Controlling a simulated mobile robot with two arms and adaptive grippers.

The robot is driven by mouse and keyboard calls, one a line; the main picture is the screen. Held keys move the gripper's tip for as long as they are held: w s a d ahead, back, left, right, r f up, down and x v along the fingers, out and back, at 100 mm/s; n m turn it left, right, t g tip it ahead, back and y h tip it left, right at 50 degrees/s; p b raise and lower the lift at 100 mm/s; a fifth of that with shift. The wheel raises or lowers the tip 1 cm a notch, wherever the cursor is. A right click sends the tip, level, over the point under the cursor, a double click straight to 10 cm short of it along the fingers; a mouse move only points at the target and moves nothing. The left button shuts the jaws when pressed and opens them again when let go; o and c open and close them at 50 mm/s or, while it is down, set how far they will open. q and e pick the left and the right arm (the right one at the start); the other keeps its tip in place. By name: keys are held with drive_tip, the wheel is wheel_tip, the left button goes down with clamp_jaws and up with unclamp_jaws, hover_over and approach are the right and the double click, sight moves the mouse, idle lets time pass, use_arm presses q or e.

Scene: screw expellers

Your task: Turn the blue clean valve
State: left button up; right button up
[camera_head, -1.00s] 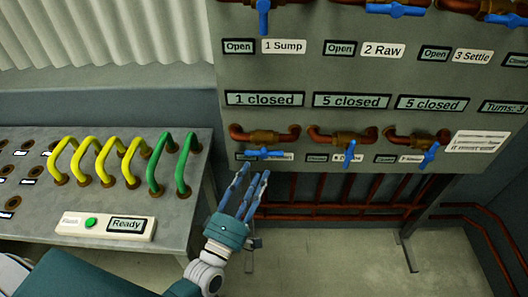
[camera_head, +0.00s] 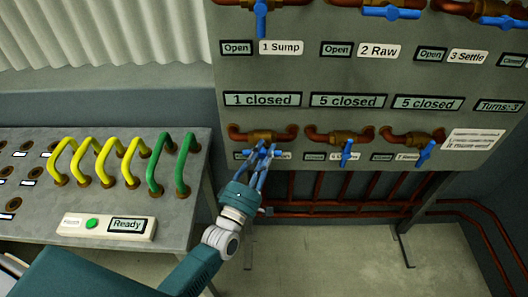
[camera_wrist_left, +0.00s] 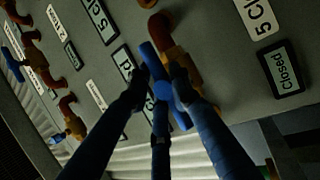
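The blue clean valve handle (camera_head: 262,154) is on the lower row of the grey panel, at the left, under a copper pipe fitting. It also shows in the left wrist view (camera_wrist_left: 162,88), beside a label that starts "5 Cl" (camera_wrist_left: 265,16) and a small display reading "Closed" (camera_wrist_left: 284,70). My left gripper (camera_head: 262,150) is at this handle, its blue fingers partly covering it in the head view. In the left wrist view the fingertips (camera_wrist_left: 161,85) lie on either side of the handle. Whether they grip it is not clear. My right gripper is not in view.
Two more blue handles, middle (camera_head: 346,152) and right (camera_head: 425,153), hang close by on the lower row. Displays above read "1 closed" (camera_head: 262,99) and "5 closed". A grey bench (camera_head: 120,205) with yellow and green cables stands left. Pipes (camera_head: 330,207) run below the panel.

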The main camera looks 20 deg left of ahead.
use_arm(q)
clamp_jaws()
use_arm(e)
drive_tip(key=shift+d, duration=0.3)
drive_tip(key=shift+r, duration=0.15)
use_arm(q)
drive_tip(key=shift+r+m+g+h+p, duration=0.15)
drive_tip(key=shift+m+g+h+p, duration=0.15)
drive_tip(key=shift+m+p, duration=0.65)
drive_tip(key=m+g+p, duration=0.2)
drive_tip(key=m+p, duration=0.1)
drive_tip(key=p, duration=0.2)
drive_tip(key=m+g+p, duration=0.1)
drive_tip(key=m+p, duration=0.3)
drive_tip(key=p, duration=0.2)
drive_tip(key=shift+d+f+m+g, duration=0.1)
drive_tip(key=shift+f+m+g, duration=0.15)
drive_tip(key=shift+g, duration=0.15)
drive_tip(key=m+p, duration=0.1)
drive_tip(key=g+y+p, duration=0.1)
drive_tip(key=p, duration=0.1)
drive_tip(key=shift+f+m, duration=0.25)
drive_tip(key=shift+m, duration=0.15)
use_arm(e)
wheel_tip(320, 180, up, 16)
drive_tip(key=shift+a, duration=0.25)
use_arm(q)
drive_tip(key=shift+f, duration=0.1)
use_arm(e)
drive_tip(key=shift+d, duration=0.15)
